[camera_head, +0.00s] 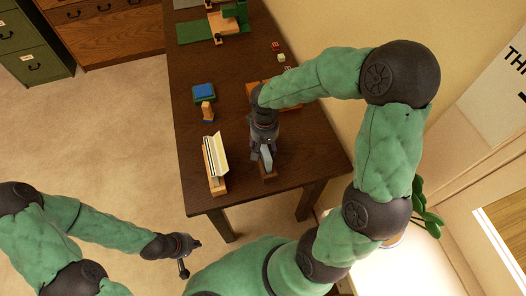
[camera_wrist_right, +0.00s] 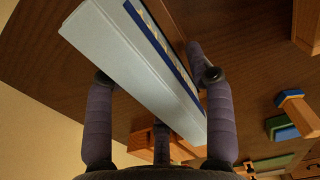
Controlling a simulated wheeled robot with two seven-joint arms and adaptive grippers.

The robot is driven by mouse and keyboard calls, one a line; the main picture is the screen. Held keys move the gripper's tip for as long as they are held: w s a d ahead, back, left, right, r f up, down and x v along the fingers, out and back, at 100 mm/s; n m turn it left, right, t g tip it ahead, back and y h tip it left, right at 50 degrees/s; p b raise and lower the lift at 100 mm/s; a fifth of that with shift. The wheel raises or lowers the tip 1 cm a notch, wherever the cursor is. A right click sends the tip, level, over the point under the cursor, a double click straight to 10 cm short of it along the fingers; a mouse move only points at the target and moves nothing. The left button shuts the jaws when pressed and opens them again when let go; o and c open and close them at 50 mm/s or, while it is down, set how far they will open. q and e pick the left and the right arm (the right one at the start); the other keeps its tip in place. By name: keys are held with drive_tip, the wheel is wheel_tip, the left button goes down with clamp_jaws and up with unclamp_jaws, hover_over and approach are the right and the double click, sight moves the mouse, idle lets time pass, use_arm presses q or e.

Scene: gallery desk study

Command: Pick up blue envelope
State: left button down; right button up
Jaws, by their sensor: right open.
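A pale blue, flat, upright piece that looks like the blue envelope (camera_head: 267,157) stands in a small wooden holder (camera_head: 269,175) near the front right of the desk. In the right wrist view the pale blue envelope (camera_wrist_right: 125,65) runs between the spread fingers of my right gripper (camera_wrist_right: 165,105), with a dark blue, white-marked edge along one side. In the head view my right gripper (camera_head: 263,148) is over it, open, pointing down. I cannot tell whether the fingers touch it. My left gripper (camera_head: 189,255) hangs off the desk at lower left, holding nothing visible.
The dark desk (camera_head: 200,135) has another wooden holder (camera_head: 217,185) with cream cards to the left of my right gripper. Behind are an orange block (camera_head: 207,111), a blue-topped green pad (camera_head: 204,92) and small cubes (camera_head: 277,46). A wall borders the desk's right side.

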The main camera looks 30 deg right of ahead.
clamp_jaws()
drive_tip(key=shift+r, duration=0.1)
